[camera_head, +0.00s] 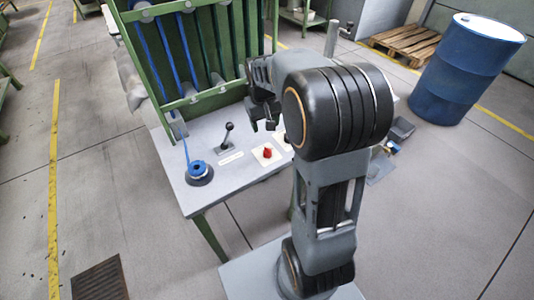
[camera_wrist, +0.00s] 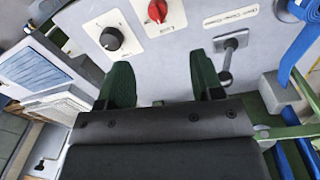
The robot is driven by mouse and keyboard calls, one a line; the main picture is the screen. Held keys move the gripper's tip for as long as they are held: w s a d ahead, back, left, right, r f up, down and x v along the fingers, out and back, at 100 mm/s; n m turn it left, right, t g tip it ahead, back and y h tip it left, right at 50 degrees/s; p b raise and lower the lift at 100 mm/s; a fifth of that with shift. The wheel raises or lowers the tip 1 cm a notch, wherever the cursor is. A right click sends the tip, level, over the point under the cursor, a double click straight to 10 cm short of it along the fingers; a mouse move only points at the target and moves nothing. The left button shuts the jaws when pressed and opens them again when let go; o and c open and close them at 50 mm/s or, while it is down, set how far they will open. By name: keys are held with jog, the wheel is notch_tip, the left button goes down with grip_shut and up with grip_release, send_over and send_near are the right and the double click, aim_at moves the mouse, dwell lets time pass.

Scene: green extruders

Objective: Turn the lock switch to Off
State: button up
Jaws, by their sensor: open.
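The lock switch is a red knob on a white plate on the grey table top. It shows in the head view (camera_head: 267,152) and at the top edge of the wrist view (camera_wrist: 157,10), with a "Lock" label below it. Its exact turn position is too small to read. My gripper (camera_wrist: 162,78) is open and empty, its two green-padded fingers apart. The knob lies beyond the fingertips, roughly in line with the gap between them, and is not touched. In the head view my gripper (camera_head: 262,126) hangs above the table behind the knob.
A black dial (camera_wrist: 110,38) on a white plate sits left of the lock switch in the wrist view. A lever (camera_head: 227,137) stands on the other side, with a blue spool (camera_head: 199,173) beyond. A green frame (camera_head: 190,60) with blue strips rises behind.

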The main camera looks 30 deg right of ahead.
aim_at(267, 149)
jog(key=f, duration=0.9)
jog(key=d+f, duration=0.1)
jog(key=f, duration=0.4)
jog(key=shift+w+d+f+b, duration=0.1)
jog(key=shift+w+f+b, duration=0.15)
jog(key=shift+b, duration=0.15)
jog(key=shift+c, duration=0.3)
jog(key=c, duration=0.9)
jog(key=shift+o, duration=0.2)
jog(key=m, duration=0.6)
jog(key=shift+g+b, duration=0.3)
jog(key=shift+b, duration=0.05)
jog(key=m, duration=0.5)
jog(key=shift+m, duration=0.6)
